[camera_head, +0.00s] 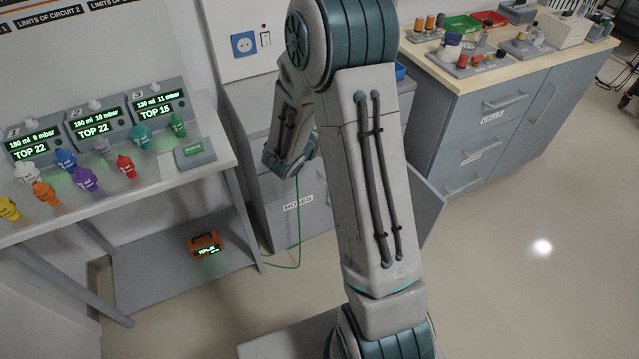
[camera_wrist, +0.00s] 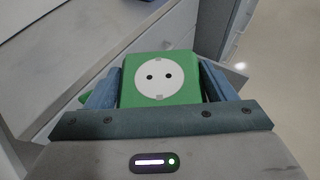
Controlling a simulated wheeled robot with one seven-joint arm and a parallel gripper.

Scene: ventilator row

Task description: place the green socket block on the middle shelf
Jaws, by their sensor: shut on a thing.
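In the wrist view the green socket block (camera_wrist: 158,64), with a round white two-hole socket face, sits between the two blue-grey fingers of my gripper (camera_wrist: 160,86). The fingers are shut on its sides. A drawer front and pale surfaces show beyond it. In the head view my arm hides the block and the fingertips. A thin green cord (camera_head: 299,225) hangs below my wrist and bends along the floor toward the left table. I cannot tell which surface is the middle shelf.
The left table (camera_head: 185,178) holds several monitors and coloured knobs; an orange device (camera_head: 205,245) stands on its lower board. A grey cabinet labelled HOSES (camera_head: 290,213) stands behind my arm. A wooden-topped drawer counter (camera_head: 450,78) holds trays at right. Floor at lower right is clear.

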